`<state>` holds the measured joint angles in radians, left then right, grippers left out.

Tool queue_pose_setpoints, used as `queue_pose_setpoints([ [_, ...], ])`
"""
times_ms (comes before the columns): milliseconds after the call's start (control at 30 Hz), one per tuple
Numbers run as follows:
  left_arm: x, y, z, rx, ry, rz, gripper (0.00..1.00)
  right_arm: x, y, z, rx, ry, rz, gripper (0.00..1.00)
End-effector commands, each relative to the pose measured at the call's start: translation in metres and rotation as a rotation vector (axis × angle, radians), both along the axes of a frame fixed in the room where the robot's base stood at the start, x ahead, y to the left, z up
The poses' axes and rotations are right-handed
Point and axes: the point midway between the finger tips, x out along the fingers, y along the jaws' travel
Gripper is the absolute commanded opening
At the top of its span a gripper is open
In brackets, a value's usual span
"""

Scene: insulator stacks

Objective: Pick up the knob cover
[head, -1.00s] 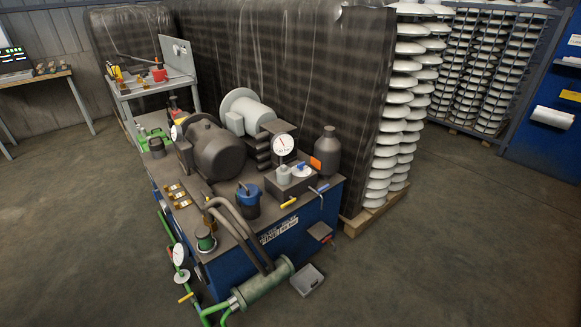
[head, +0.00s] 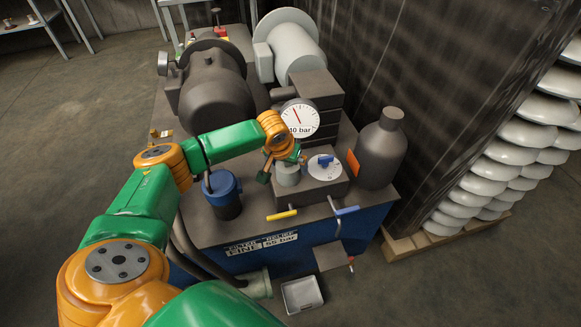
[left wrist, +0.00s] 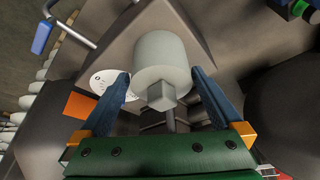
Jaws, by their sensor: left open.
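The knob cover appears to be the pale grey cylinder (head: 288,177) on the dark block of the blue machine. In the left wrist view the cylinder (left wrist: 160,52) shows large, with a small square stub on its near face. My left gripper (head: 282,164) is right at it, partly hiding it in the head view. Its two blue fingers (left wrist: 160,76) are open, one on each side of the cylinder. A gap shows on both sides, so it does not look gripped. My right gripper is not in view.
A white dial with a blue handle (head: 325,161) sits right beside the cylinder. A pressure gauge (head: 300,118) stands behind, and a dark bottle (head: 380,150) to the right. Yellow (head: 282,215) and blue (head: 346,211) levers stick out in front. A blue-topped can (head: 222,195) is left.

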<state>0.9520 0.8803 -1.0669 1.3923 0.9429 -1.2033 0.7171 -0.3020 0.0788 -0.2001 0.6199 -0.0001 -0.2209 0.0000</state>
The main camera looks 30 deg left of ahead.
Motion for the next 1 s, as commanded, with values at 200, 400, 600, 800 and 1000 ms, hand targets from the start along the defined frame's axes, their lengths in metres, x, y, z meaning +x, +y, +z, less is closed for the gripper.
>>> queue_pose_setpoints([
  [200, 0.002, 0.000, -0.004, 0.001, -0.001, -0.001, 1.00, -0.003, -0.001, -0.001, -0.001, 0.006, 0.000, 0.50],
  [400, 0.002, 0.000, -0.004, 0.001, -0.001, -0.001, 0.54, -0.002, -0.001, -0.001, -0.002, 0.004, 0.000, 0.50],
  [600, 0.002, 0.000, -0.004, 0.000, -0.001, -0.001, 0.32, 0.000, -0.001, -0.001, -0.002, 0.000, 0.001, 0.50],
  [800, 0.002, 0.000, 0.015, 0.000, -0.003, 0.000, 0.32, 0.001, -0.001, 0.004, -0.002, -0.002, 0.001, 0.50],
  [1000, 0.003, 0.000, 0.069, 0.000, -0.005, -0.002, 0.32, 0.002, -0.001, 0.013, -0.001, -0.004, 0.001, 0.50],
])
